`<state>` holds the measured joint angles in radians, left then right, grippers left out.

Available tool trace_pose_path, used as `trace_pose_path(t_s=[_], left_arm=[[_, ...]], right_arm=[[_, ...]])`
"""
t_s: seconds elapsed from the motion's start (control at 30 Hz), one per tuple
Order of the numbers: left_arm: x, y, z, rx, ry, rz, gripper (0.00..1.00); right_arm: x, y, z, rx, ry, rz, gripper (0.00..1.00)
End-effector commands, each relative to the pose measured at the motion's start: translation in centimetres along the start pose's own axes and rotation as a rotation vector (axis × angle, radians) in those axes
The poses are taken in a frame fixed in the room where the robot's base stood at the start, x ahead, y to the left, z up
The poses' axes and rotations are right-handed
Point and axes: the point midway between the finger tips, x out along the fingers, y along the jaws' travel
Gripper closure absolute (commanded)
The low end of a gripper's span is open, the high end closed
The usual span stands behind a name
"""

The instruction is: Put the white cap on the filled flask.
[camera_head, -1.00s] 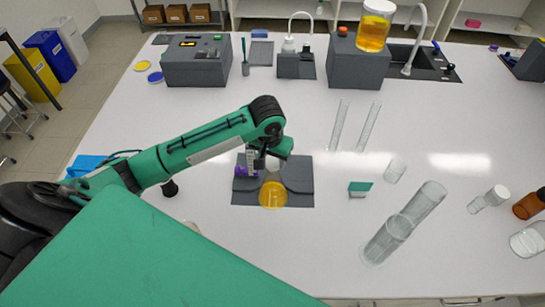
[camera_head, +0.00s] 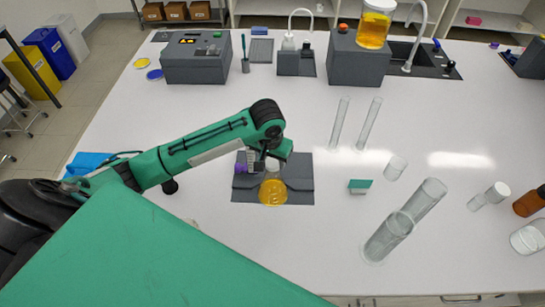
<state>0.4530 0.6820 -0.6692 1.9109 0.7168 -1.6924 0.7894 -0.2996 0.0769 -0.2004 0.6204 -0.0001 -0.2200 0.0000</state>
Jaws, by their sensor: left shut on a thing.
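The filled flask (camera_head: 273,191) holds yellow-orange liquid and stands on a dark grey pad (camera_head: 301,183) near the middle of the bench. My left gripper (camera_head: 268,165) comes in from the left and hangs right over the flask's neck. It is shut on the white cap (camera_head: 272,165), which shows only as a small pale patch at the flask's top. The fingers and my arm partly hide the cap and neck, so I cannot tell whether cap and neck touch. My right gripper is out of view.
A purple-topped item (camera_head: 240,168) stands close left of the gripper. Grey devices (camera_head: 197,62) line the back. The bench front centre is clear.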

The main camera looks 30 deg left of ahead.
Motion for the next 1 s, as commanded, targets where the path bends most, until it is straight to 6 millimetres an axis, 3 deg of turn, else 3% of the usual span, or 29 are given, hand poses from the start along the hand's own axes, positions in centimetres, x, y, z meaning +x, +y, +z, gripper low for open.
trace_pose_path(t_s=[0.33, 0.37, 0.5, 0.83, 1.0], left_arm=[[0.3, 0.0, 0.0, 0.000, 0.000, 0.000, 0.77], [0.3, 0.0, 0.0, 0.000, 0.000, 0.000, 0.54], [0.3, 0.0, 0.0, 0.000, 0.000, 0.000, 0.30], [0.0, 0.0, 0.0, -0.001, 0.001, 0.000, 0.30], [-2.0, 0.0, 0.0, 0.001, 0.004, 0.001, 0.30]], right_arm=[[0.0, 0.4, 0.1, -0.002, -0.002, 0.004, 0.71], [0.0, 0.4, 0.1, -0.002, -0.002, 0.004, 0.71], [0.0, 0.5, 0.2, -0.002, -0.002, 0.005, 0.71], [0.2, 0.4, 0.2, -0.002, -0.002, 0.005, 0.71], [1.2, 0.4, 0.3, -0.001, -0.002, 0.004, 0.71]])
